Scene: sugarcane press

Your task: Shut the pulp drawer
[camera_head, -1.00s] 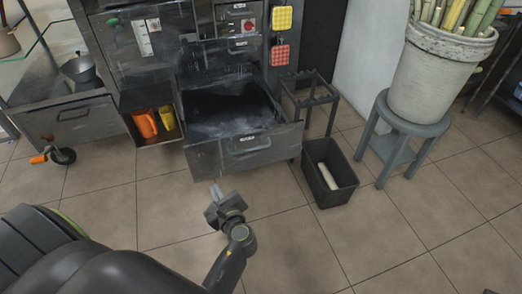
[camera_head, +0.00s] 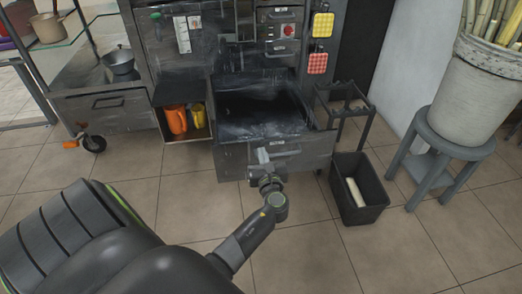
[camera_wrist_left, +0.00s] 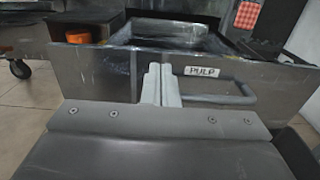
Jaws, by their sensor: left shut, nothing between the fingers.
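The pulp drawer (camera_head: 306,151) stands pulled out of the steel press, its dark tray inside open to view. In the left wrist view its front (camera_wrist_left: 100,75) carries a "PULP" label (camera_wrist_left: 201,71) and a bar handle (camera_wrist_left: 215,98). My left gripper (camera_head: 263,155) is shut and empty, in front of the drawer's front panel. In the left wrist view its fingertips (camera_wrist_left: 160,72) are just left of the label and handle. They look close to the panel; I cannot tell whether they touch it. My right gripper is not in view.
A black bin (camera_head: 358,190) with a pale piece inside stands right of the drawer, beside a dark metal rack (camera_head: 345,100). A stool (camera_head: 440,150) holds a bucket of cane (camera_head: 475,85). An open compartment with orange and yellow jugs (camera_head: 177,119) is left. Floor in front is clear.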

